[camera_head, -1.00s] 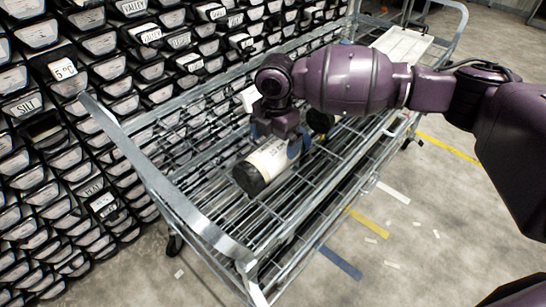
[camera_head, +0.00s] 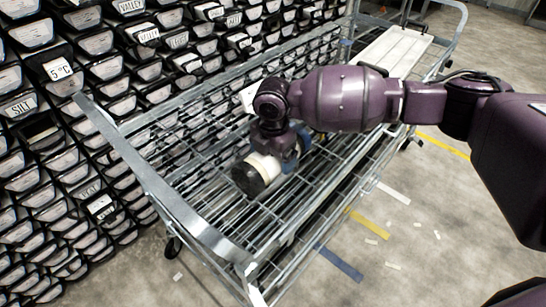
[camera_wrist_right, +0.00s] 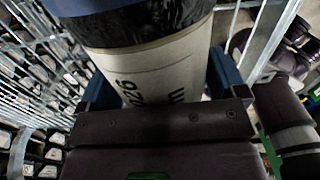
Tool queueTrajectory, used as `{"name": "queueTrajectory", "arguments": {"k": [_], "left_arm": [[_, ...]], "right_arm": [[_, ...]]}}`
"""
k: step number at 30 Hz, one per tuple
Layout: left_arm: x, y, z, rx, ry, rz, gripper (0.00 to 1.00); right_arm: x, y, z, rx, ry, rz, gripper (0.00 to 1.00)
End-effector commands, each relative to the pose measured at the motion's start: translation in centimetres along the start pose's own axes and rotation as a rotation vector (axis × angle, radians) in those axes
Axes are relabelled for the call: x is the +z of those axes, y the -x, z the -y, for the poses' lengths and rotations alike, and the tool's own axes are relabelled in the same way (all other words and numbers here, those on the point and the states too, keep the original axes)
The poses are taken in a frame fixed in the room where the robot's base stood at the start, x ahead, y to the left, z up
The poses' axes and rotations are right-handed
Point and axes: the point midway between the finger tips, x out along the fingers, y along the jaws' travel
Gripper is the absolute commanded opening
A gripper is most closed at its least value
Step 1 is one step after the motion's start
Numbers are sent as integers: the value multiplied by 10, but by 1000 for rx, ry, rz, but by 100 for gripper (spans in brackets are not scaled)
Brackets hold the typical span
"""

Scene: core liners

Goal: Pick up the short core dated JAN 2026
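A short white core with a black end (camera_head: 252,176) is at my right gripper (camera_head: 284,157), above the wire shelf of the metal cart (camera_head: 190,215). In the right wrist view the core (camera_wrist_right: 160,75) sits between the blue fingers of the gripper (camera_wrist_right: 160,100). The fingers lie against both sides of the core. In the head view the gripper covers part of the core. I cannot tell whether the core touches the shelf. My left gripper is not in view.
A rack of several labelled core liners (camera_head: 90,110) fills the wall at the left, close to the cart. A white tray (camera_head: 395,50) lies at the cart's far end. The floor (camera_head: 430,230) right of the cart is open, with tape strips.

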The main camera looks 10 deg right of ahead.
Motion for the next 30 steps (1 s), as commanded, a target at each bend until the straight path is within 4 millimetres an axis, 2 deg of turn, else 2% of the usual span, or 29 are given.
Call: {"name": "queueTrajectory", "arguments": {"k": [1,6,7,14,19,23,30], "left_arm": [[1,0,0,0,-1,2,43],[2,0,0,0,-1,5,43],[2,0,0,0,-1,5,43],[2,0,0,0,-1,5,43],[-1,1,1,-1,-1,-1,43],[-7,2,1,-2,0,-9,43],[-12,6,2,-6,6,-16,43]], "right_arm": [[0,0,0,0,0,0,54],[0,0,0,0,0,0,28],[0,2,-1,4,0,0,26],[0,2,-1,4,0,0,26],[0,13,-2,6,0,1,26],[0,32,-2,8,0,3,26],[1,84,-1,11,0,5,26]]}}
